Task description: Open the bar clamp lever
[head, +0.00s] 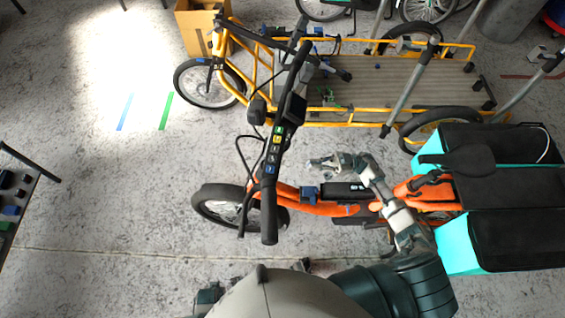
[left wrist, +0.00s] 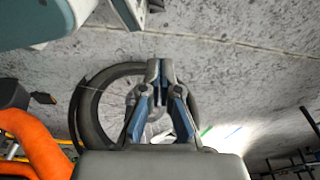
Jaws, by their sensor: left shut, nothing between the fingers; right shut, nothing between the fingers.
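An orange cargo bike has a black handlebar (head: 276,150) running up the middle of the head view, with several small coloured labels along it. I cannot pick out the bar clamp lever for certain. A small blue part (head: 308,192) sits on the orange frame (head: 330,208) beside the handlebar. My right gripper (head: 318,163) is shut and empty, to the right of the handlebar and apart from it in the picture. My left gripper (left wrist: 160,68) is shut and empty in the left wrist view, in front of the bike's front wheel (left wrist: 86,110).
A yellow cargo bike (head: 340,116) with a slatted bed stands behind. Black and turquoise boxes (head: 515,225) fill the right side. A dark table (head: 20,195) is at the left edge. The grey floor between table and front wheel is clear.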

